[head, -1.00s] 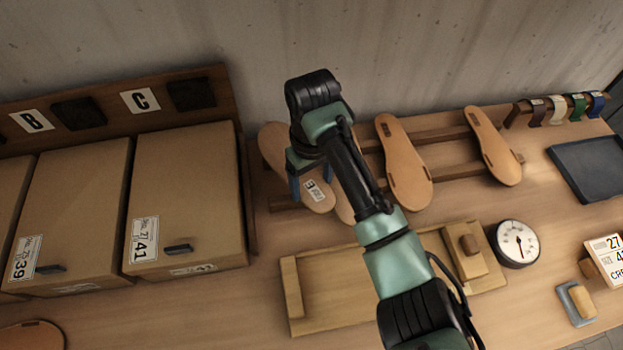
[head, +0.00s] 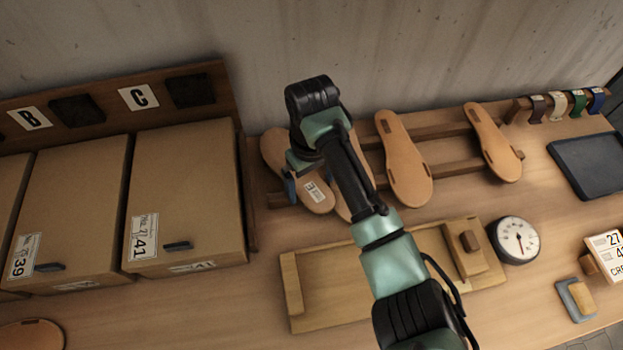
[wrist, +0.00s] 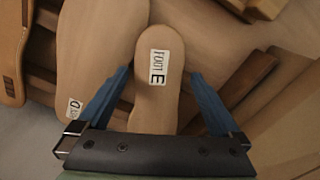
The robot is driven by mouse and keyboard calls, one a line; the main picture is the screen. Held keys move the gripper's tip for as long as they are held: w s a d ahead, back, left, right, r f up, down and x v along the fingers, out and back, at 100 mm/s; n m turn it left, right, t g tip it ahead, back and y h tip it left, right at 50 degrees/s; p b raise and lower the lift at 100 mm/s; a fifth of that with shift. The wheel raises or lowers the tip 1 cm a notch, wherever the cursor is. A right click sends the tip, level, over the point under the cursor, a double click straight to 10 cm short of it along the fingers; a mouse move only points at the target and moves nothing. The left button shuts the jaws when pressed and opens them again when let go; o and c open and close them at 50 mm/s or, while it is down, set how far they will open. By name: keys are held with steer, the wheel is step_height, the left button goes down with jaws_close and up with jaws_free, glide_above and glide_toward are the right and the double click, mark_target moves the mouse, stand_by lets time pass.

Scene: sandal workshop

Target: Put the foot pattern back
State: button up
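A tan foot pattern with a white label reading "FOOT E" (wrist: 157,100) lies between my gripper's blue fingers in the wrist view. In the head view its labelled end (head: 322,203) shows at the left end of the rack, partly hidden by my arm. My gripper (wrist: 157,98) is open around the pattern, with a gap on each side. In the head view my gripper (head: 302,175) is low over the rack and mostly covered by my wrist. I cannot tell from these frames whether the pattern rests on the rack.
Other tan soles (head: 404,165) lie on the wooden rack (head: 452,167). Cardboard boxes (head: 185,200) stand to the left. A wooden fixture (head: 325,290), a round gauge (head: 515,240) and a dark tray (head: 590,165) are on the bench.

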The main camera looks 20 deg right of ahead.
step_height(320, 180, up, 13)
steer(key=p, duration=0.2)
steer(key=shift+r+p, duration=0.15)
steer(key=shift+p, duration=0.25)
steer(key=w+a+r+n+t+y, duration=0.1)
steer(key=w+a+r+t+y, duration=0.1)
steer(key=w+a+r+t, duration=0.8)
steer(key=w+a+r+t+y, duration=0.15)
steer(key=a+r+t, duration=0.4)
steer(key=r, duration=0.95)
steer(key=s+a+r+t, duration=0.1)
steer(key=s+r+t, duration=0.1)
steer(key=r, duration=0.5)
steer(key=s+a+r+t, duration=0.2)
steer(key=r, duration=0.4)
steer(key=s+d+r+m+t+h, duration=0.3)
steer(key=s+r+t, duration=0.5)
steer(key=s+r, duration=0.4)
steer(key=shift+s+d+r, duration=0.25)
steer(key=shift+s+d, duration=0.45)
steer(key=shift+s, duration=0.55)
